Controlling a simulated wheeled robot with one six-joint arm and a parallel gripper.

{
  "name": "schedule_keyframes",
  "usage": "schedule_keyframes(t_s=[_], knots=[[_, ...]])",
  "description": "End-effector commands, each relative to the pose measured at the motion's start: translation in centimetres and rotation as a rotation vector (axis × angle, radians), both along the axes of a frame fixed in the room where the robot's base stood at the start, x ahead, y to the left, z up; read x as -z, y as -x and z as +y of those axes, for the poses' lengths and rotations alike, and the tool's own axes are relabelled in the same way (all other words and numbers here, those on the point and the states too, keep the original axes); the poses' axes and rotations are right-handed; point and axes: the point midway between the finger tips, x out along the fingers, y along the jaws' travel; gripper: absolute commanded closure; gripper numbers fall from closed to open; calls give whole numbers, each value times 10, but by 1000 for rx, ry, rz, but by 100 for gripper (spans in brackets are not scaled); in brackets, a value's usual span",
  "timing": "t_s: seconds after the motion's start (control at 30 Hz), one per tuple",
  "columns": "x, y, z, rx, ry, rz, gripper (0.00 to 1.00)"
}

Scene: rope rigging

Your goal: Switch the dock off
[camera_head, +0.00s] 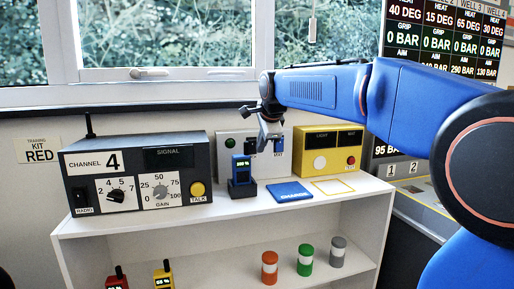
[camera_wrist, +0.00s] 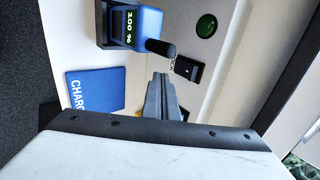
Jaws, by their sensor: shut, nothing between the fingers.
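The dock switch (camera_wrist: 188,68) is a small black rocker on a pale panel in the wrist view, with a partly hidden label beside it. I cannot tell which way the rocker is tipped. A green lamp (camera_wrist: 206,26) is on the same panel; it also shows in the head view (camera_head: 230,143). My gripper (camera_head: 264,143) hangs in front of this panel, pointing down, shut and empty. In the wrist view its fingertips (camera_wrist: 160,76) appear just left of the switch; I cannot tell whether they touch the panel.
A blue CHARGE card (camera_head: 289,192) and a yellow outlined square (camera_head: 334,187) lie on the white shelf top (camera_head: 225,212). A grey radio set (camera_head: 140,172) stands left and a yellow box (camera_head: 330,150) right. Canisters and two radios stand below.

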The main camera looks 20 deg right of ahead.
Motion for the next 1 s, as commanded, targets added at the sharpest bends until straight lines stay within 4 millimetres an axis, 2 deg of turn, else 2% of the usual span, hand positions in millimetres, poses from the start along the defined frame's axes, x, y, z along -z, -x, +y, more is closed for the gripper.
schedule_keyframes(t_s=[0.3,0.5,0.7,1.0], knots=[[-26,42,0,0,0,1,100],[-39,63,0,0,0,2,100],[-44,71,0,0,0,2,100],[-44,71,0,0,0,2,100]])
